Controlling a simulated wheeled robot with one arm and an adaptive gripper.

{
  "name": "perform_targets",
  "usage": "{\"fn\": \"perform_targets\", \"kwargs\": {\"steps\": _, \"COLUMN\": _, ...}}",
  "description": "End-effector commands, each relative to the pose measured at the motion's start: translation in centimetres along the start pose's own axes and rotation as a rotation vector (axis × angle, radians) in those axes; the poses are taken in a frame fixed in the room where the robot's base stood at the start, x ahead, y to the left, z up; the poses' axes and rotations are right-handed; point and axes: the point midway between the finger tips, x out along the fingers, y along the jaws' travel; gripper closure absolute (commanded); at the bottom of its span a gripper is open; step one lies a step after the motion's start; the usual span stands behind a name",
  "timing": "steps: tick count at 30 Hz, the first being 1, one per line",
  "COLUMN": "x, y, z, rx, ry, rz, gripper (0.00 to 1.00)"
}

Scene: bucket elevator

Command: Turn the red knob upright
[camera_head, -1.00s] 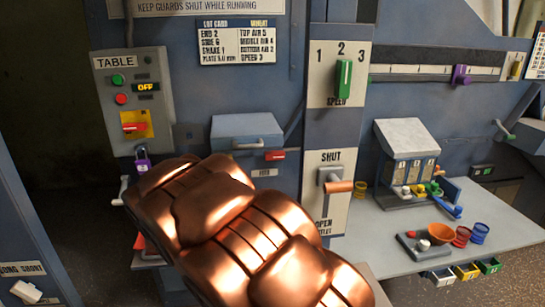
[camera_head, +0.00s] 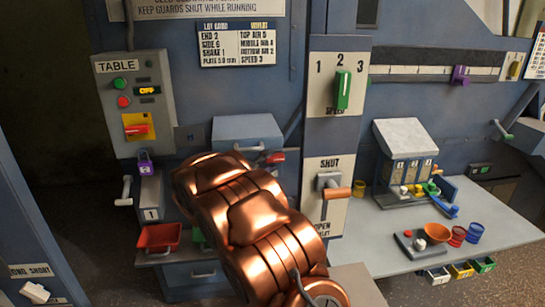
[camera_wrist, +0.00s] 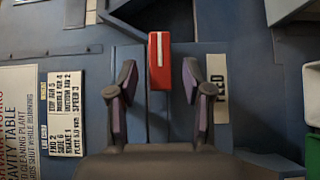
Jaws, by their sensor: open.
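The red knob (camera_wrist: 159,60) with a white line on its face shows in the wrist view, on the blue panel between the lot card and the FEED label. It appears to be the small red piece (camera_head: 275,158) beside the grey box in the head view, where it lies sideways. My gripper (camera_wrist: 158,72) is open, its two dark fingers on either side of the knob in the picture. I cannot tell whether they touch it or how deep they reach. My copper arm hides the gripper in the head view.
The grey box with a handle (camera_head: 247,130) juts out just left of the knob. The shut/open lever (camera_head: 336,192) stands to its right. A TABLE panel (camera_head: 135,95) with another red switch (camera_head: 137,130) is at left. A red tray (camera_head: 159,237) stands lower left.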

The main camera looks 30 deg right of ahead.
Motion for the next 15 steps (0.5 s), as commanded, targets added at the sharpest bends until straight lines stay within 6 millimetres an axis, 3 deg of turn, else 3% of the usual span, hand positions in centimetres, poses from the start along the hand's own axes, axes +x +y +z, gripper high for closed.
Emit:
{"fn": "perform_targets", "kwargs": {"steps": 6, "x": 2.0, "y": 0.1, "z": 0.0, "rx": -0.002, "ry": 0.0, "rz": 0.0, "gripper": 0.5}}
{"fn": "perform_targets", "kwargs": {"steps": 15, "x": 2.3, "y": -0.1, "z": 0.0, "rx": -0.002, "ry": 0.0, "rz": 0.0, "gripper": 0.5}}
